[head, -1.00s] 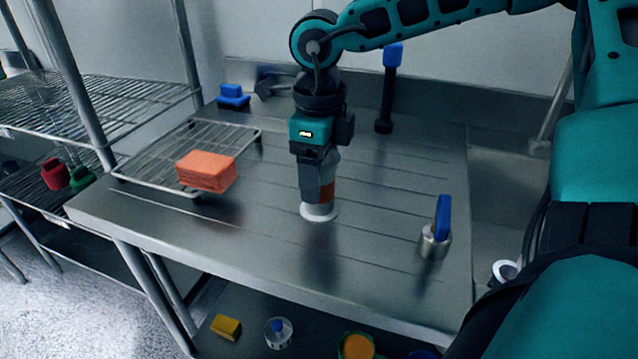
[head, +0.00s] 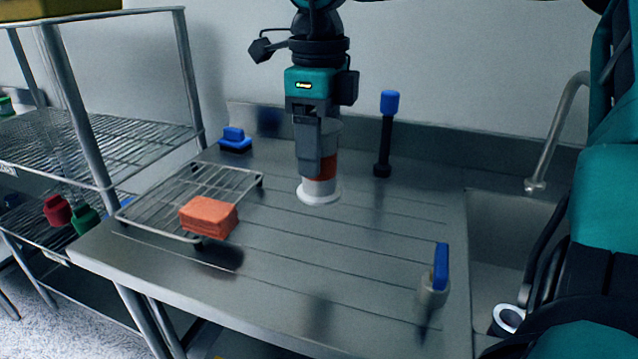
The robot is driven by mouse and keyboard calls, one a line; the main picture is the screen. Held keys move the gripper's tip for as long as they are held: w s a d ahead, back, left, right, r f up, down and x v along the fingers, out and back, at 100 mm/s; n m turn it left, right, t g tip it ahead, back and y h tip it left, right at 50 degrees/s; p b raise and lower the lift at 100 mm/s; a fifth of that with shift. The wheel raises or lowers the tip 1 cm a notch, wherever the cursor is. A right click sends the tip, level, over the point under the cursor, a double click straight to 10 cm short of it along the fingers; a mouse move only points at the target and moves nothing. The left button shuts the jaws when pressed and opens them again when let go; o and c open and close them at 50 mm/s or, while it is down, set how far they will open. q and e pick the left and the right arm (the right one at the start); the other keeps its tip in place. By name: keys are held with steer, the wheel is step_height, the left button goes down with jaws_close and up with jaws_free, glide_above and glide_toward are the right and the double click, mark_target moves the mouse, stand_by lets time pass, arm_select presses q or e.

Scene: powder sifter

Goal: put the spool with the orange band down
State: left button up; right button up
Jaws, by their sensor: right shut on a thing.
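The spool with the orange band (head: 327,168) is upright over the metal counter (head: 345,245), with a white flange at its bottom and a pale upper part. My right gripper (head: 310,158) comes down from above and is shut on it, with a dark finger covering its near left side. The spool looks raised, but the exact gap under its flange is hard to tell. My left gripper is not in view.
A wire rack (head: 160,212) with an orange sponge block (head: 209,217) is at left. A blue-topped brush (head: 236,139) and a black stand with a blue top (head: 384,135) are behind. A blue-handled metal item (head: 440,268) is front right, near the sink (head: 500,235). The middle counter is clear.

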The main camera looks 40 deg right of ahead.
arm_select(q)
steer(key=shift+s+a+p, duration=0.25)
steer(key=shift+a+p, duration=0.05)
steer(key=shift+p, duration=0.15)
arm_select(e)
step_height(320, 180, up, 7)
steer(key=shift+r, duration=0.15)
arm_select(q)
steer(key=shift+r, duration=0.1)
arm_select(e)
steer(key=shift+r, duration=0.1)
